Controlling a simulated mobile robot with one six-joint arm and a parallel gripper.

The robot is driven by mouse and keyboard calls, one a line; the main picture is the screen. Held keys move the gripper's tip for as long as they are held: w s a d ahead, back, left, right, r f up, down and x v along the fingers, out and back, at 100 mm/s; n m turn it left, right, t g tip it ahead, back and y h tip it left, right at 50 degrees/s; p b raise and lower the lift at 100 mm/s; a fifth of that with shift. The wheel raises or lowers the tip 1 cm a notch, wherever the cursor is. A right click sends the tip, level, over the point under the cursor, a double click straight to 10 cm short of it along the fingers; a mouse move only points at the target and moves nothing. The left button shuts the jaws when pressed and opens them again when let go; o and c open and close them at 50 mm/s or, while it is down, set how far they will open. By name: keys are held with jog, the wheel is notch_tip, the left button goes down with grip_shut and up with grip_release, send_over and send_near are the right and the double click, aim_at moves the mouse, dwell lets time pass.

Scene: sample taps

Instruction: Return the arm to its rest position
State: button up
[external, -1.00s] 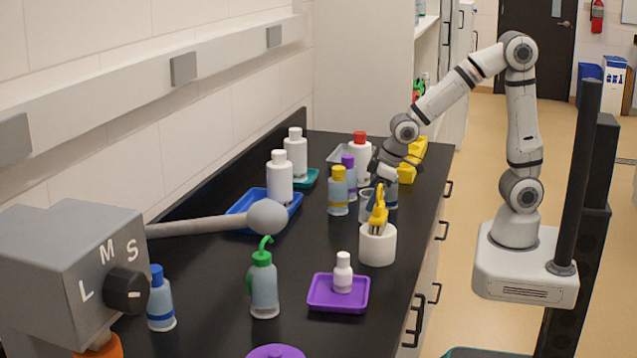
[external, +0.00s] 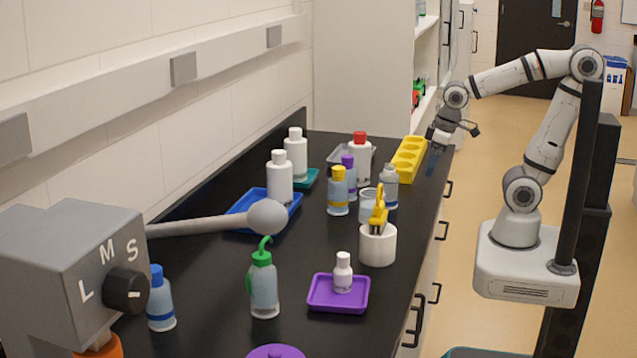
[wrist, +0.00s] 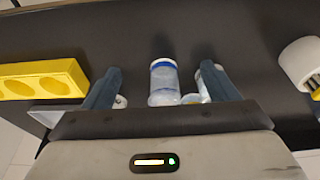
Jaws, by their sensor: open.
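My gripper (external: 434,158) is at the right edge of the black counter in the external view, fingers pointing down, beyond the grey-capped bottle. In the wrist view my gripper (wrist: 166,82) shows two dark fingers spread apart with nothing held between them. The bottle with a blue band (wrist: 164,82) shows in the gap between the fingers, standing on the counter farther off. My arm reaches from its white base at the right, with the elbow raised.
A yellow rack with holes (external: 408,158) lies beside my gripper on the counter (external: 330,240). The grey-capped bottle (external: 389,187), a clear beaker (external: 368,205) and a white holder (external: 377,246) with yellow-handled tools stand nearer. The floor right of the counter is open.

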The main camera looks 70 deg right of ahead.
jog(key=shift+s+d+f+m, duration=0.15)
jog(key=shift+s+d+f, duration=0.2)
jog(key=shift+s, duration=0.3)
jog(key=shift+s+d+f+m, duration=0.2)
jog(key=shift+s+d, duration=0.2)
jog(key=shift+s, duration=0.2)
dwell(0.3)
